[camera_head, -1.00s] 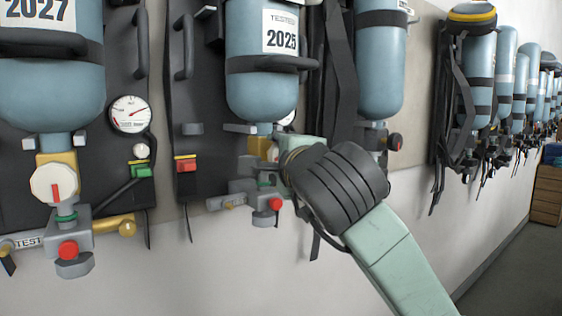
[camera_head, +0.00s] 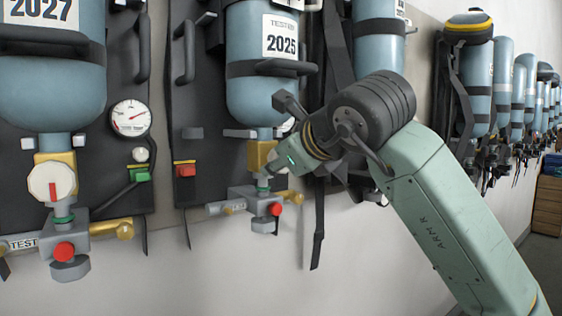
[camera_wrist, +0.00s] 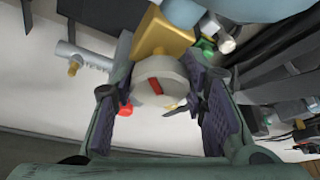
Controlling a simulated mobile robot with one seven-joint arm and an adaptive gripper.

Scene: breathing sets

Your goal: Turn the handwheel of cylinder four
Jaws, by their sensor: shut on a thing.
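The white round handwheel (camera_wrist: 146,74) with a red bar sits on a brass valve block (camera_wrist: 163,35) in the wrist view. My gripper (camera_wrist: 158,92) is shut on this handwheel, with one dark ridged pad on each side of its rim. In the head view my gripper (camera_head: 270,168) is at the valve under the blue cylinder (camera_head: 262,95) labelled 2025, and it hides the handwheel there. No number four can be read on this cylinder.
To the left hangs a cylinder (camera_head: 50,90) labelled 2027, with its own white handwheel (camera_head: 52,182) and a gauge (camera_head: 131,118). A red button (camera_head: 275,209) is just below my gripper. Black straps (camera_head: 319,220) hang close to its right. More sets line the wall rightward.

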